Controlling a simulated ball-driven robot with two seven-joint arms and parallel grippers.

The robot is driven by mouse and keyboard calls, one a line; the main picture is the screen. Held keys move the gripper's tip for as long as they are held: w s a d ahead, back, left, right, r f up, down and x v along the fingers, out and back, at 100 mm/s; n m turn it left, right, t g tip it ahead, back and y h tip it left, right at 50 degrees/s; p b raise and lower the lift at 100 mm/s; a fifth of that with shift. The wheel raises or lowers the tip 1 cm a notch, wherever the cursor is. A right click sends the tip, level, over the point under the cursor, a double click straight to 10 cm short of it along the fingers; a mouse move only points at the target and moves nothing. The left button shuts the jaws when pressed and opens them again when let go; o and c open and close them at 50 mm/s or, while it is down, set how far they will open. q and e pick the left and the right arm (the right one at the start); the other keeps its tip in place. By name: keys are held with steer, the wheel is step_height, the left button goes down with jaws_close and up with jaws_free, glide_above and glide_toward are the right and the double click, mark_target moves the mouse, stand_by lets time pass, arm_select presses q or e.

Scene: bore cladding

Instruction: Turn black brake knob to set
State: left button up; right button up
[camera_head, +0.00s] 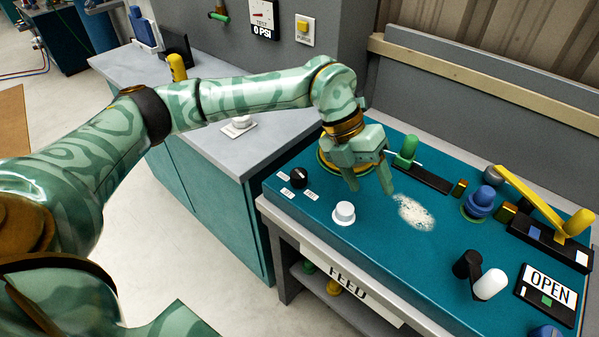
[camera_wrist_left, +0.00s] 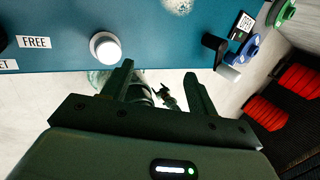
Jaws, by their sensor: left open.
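The black brake knob (camera_head: 299,177) is a small round knob at the left end of the teal panel (camera_head: 400,255), with small white labels around it. In the left wrist view only an edge of a black knob (camera_wrist_left: 2,39) shows at the left border, near a FREE label (camera_wrist_left: 34,42) and a cut-off label ending in "ET" (camera_wrist_left: 8,65). My left gripper (camera_head: 370,189) is open and empty, pointing down over the panel to the right of the knob, apart from it. Its two fingers also show in the left wrist view (camera_wrist_left: 158,71). My right gripper is not in view.
A green handle (camera_head: 407,150), blue knob (camera_head: 480,201), yellow lever (camera_head: 535,200) and black-and-white crank (camera_head: 480,275) stand farther right. A pale patch (camera_head: 413,212) marks the panel's middle.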

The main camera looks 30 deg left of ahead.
arm_select(q)
steer(key=w+a+r+n+y, duration=0.2)
steer(key=a+y, duration=0.1)
steer(key=a, duration=0.5)
step_height(320, 180, up, 3)
steer(key=n+y, duration=0.3)
steer(key=n, duration=0.1)
glide_above(299, 172)
step_height(299, 172, down, 15)
steer(key=b, duration=0.5)
steer(key=shift+w+f, duration=0.1)
steer(key=shift+f, duration=0.05)
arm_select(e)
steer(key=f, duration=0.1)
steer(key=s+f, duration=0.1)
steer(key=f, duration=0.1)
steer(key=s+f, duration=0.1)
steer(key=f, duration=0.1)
arm_select(q)
steer(key=shift+m, duration=0.3)
steer(key=c, duration=1)
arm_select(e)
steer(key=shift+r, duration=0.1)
